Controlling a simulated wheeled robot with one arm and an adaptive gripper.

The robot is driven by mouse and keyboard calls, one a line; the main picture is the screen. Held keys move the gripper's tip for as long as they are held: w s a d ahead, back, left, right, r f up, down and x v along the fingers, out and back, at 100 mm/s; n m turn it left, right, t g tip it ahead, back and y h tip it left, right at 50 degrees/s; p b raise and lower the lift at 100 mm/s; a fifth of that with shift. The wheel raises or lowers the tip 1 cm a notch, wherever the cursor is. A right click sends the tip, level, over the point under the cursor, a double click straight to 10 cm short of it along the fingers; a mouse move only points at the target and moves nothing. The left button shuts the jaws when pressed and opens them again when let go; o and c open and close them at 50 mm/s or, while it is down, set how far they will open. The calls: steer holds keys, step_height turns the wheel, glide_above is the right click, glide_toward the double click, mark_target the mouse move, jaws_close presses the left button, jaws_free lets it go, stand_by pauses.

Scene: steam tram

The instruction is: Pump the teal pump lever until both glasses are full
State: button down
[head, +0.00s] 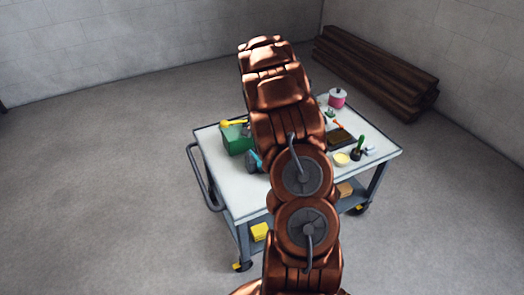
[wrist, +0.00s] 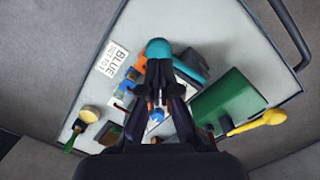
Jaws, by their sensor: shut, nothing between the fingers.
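A teal rounded knob (wrist: 158,48), which looks like the end of the pump lever, shows in the wrist view just beyond my fingertips. My gripper (wrist: 159,66) is shut and empty, its dark fingers pointing at the knob; I cannot tell if they touch it. A small teal piece (head: 258,159) shows beside my arm in the head view. A dark body with blue-teal edges lies right of the knob, partly behind my fingers. Blue and orange pieces (wrist: 129,86) stand left of my fingers. I cannot make out the two glasses or their fill. My arm hides my gripper in the head view.
A card reading "BLUE SET TO 1" (wrist: 113,61) lies left. A pink pot (head: 337,98) and brushes stand right. Dark timbers (head: 378,75) lie by the wall.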

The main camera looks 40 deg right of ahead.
mark_target(257, 158)
steer(key=d, duration=0.1)
steer(key=d+p, duration=0.1)
steer(key=shift+w+d+r+m, duration=0.1)
steer(key=shift+w+d+m, duration=0.2)
steer(key=shift+d+m, duration=0.1)
steer(key=shift+s+a+f, duration=0.1)
steer(key=shift+a+f, duration=0.1)
steer(key=shift+f, duration=1.55)
steer(key=shift+a+f, duration=0.15)
steer(key=shift+f, duration=1.6)
